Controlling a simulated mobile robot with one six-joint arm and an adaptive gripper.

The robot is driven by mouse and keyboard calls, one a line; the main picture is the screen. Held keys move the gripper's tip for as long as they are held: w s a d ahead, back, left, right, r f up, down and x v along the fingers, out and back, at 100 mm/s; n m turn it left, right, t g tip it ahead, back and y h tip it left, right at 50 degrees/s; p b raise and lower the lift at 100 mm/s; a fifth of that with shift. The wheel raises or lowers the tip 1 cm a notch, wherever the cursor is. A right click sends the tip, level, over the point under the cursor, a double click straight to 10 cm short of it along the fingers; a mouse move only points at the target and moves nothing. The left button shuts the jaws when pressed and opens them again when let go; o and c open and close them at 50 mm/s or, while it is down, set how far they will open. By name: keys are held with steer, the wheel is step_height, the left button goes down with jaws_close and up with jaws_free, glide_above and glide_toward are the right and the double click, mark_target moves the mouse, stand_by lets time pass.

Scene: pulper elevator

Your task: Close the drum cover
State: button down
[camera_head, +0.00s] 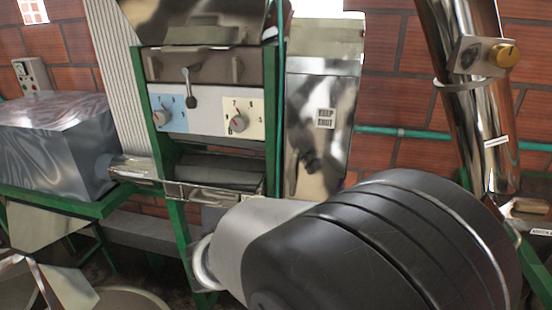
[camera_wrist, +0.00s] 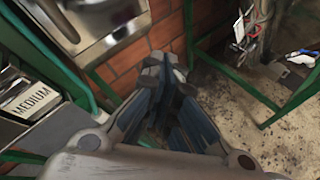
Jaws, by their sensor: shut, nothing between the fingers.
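In the head view, a green-framed pulping machine (camera_head: 171,190) stands at centre left. It has a panel with two dials, a small dark lever (camera_head: 190,88) and a dark horizontal roller or drum (camera_head: 214,172) below the panel. A shiny curved metal hood (camera_head: 195,18) is cut off by the top edge. I cannot tell which part is the drum cover, or how far it is open. My gripper (camera_wrist: 165,68) shows in the wrist view, shut and empty, its fingertips in front of a brick wall and green frame. In the head view my own arm hides it.
A tall metal panel marked "KEEP SHUT" (camera_head: 325,118) stands right of the machine. A shiny metal pipe (camera_head: 478,110) rises at the right. A grey metal box (camera_head: 50,140) sits at the left. The wrist view shows a "MEDIUM" label (camera_wrist: 30,99) and bare floor (camera_wrist: 235,115).

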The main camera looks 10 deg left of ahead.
steer(key=a+f+n+t+y+p, duration=0.1)
steer(key=a+f+n+t+y, duration=0.35)
steer(key=a, duration=0.75)
steer(key=a+f+n+t+y+p, duration=0.1)
steer(key=a+n+y, duration=0.1)
steer(key=a+n, duration=0.7)
steer(key=w+a+f+m+b, duration=0.1)
steer(key=w+f+m, duration=0.1)
steer(key=w, duration=0.8)
steer(key=r, duration=0.2)
steer(key=s+r, duration=0.1)
steer(key=r, duration=0.1)
steer(key=shift+a+r, duration=0.1)
steer(key=shift+r, duration=0.1)
steer(key=shift+r, duration=0.15)
steer(key=shift+s+r+g+p, duration=0.25)
steer(key=shift+g+p, duration=0.2)
steer(key=shift+p, duration=0.6)
